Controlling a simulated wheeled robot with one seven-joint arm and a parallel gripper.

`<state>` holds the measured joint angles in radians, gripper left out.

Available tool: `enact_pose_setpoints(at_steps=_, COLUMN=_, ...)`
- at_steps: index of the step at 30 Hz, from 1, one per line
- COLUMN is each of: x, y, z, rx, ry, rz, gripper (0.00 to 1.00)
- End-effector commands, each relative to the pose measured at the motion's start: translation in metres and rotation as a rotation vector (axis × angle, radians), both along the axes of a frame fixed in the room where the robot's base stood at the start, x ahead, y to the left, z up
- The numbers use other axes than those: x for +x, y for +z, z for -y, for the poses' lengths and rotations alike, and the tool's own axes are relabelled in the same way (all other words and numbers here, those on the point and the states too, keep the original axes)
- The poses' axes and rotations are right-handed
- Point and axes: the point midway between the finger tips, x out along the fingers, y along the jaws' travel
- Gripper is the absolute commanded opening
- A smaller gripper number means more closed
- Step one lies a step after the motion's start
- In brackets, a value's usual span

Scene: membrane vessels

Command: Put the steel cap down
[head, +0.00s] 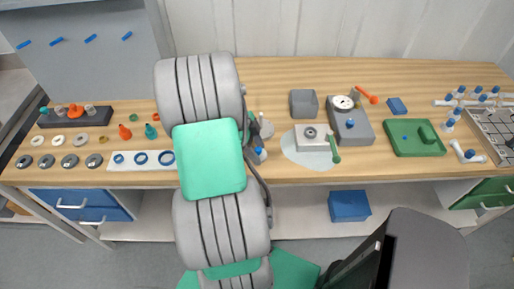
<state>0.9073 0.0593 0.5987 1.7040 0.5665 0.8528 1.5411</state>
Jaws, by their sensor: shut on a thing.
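My gripper (257,142) shows only in part in the head view, just right of my arm's links, low over the middle of the wooden workbench. The links hide most of it. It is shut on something. A small round grey piece (267,129) shows at its right edge and looks like the steel cap. I cannot tell whether it touches the bench top.
The wooden workbench (430,75) holds grey discs (69,161), a white strip with blue rings (119,167), a vessel block with a green handle (312,138), a gauge block (350,127) and a green tray (415,138). A wire rack (492,125) stands far right.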

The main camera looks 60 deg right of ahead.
Motion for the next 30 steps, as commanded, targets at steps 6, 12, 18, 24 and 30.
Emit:
enact_pose_setpoints(at_steps=6, x=0.000, y=-0.001, z=0.001, rx=-0.002, ry=0.001, rz=0.001, gripper=0.04)
enact_pose_setpoints(at_steps=12, x=0.000, y=-0.002, z=0.000, rx=-0.002, ry=0.001, rz=0.001, gripper=0.64)
enact_pose_setpoints(at_steps=18, x=0.000, y=-0.002, z=0.000, rx=-0.002, ry=0.001, rz=0.001, gripper=0.76)
enact_pose_setpoints(at_steps=24, x=0.000, y=0.000, z=0.000, rx=-0.002, ry=0.001, rz=0.001, gripper=0.76)
enact_pose_setpoints(at_steps=30, x=0.011, y=0.025, z=-0.001, rx=-0.007, ry=0.002, rz=0.004, gripper=0.76)
